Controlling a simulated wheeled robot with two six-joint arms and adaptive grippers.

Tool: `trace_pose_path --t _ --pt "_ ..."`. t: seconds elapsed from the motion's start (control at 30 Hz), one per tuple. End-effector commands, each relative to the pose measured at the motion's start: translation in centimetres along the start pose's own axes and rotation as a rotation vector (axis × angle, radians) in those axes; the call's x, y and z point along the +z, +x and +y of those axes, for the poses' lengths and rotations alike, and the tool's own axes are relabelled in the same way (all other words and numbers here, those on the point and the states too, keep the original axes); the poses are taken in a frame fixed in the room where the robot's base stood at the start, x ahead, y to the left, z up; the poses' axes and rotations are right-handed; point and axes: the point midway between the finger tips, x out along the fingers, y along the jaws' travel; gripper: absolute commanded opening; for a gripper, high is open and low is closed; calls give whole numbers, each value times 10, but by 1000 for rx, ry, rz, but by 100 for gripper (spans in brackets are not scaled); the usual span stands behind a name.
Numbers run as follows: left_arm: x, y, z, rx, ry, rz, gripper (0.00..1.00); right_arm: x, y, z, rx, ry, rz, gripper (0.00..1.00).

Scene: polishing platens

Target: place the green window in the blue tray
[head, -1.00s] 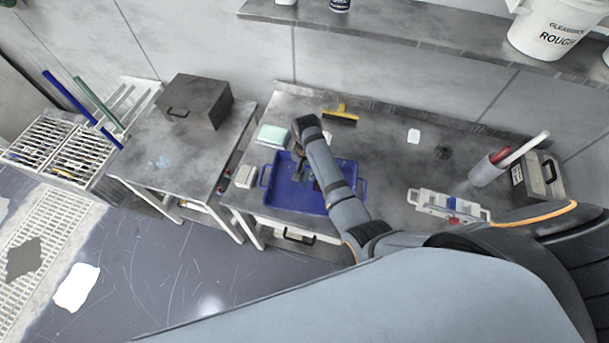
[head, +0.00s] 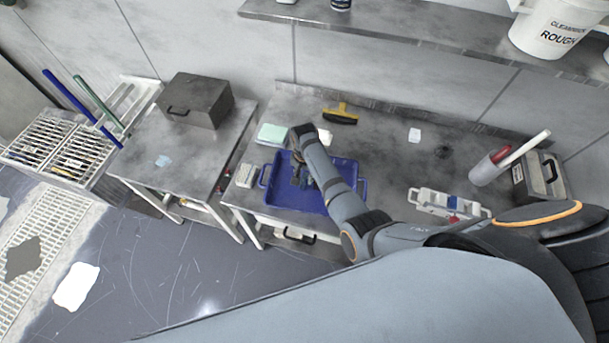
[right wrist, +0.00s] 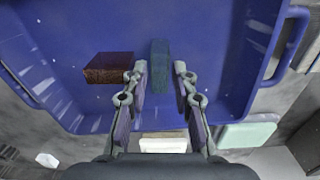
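The blue tray (head: 345,178) lies on the grey bench in the head view, and its floor fills most of the right wrist view (right wrist: 215,60). A narrow dark green piece (right wrist: 160,66), which looks like the green window, is in the tray in the right wrist view. My right gripper (right wrist: 161,72) is open, with one finger on each side of the green piece and a visible gap at both. In the head view the right gripper (head: 300,178) points down over the tray; the green piece cannot be made out there. My left gripper is not in view.
A dark red-brown block (right wrist: 108,67) lies in the tray beside my gripper. A pale green block (head: 272,135) and a white piece (head: 325,137) sit behind the tray. A yellow-black brush (head: 340,116) lies farther back, and a white rack (head: 448,205) stands right.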

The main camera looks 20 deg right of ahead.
Motion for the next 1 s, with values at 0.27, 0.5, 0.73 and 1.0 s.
trace_pose_path --t 0.27,0.5,0.73,1.0 --pt "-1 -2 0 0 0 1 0 0 -4 0 0 0 0 28" --pt "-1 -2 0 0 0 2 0 -1 -49 -1 -4 1 5 28" --pt "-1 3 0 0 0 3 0 -1 -101 -1 -4 1 3 28" --pt "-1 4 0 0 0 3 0 0 -123 0 1 0 1 28"
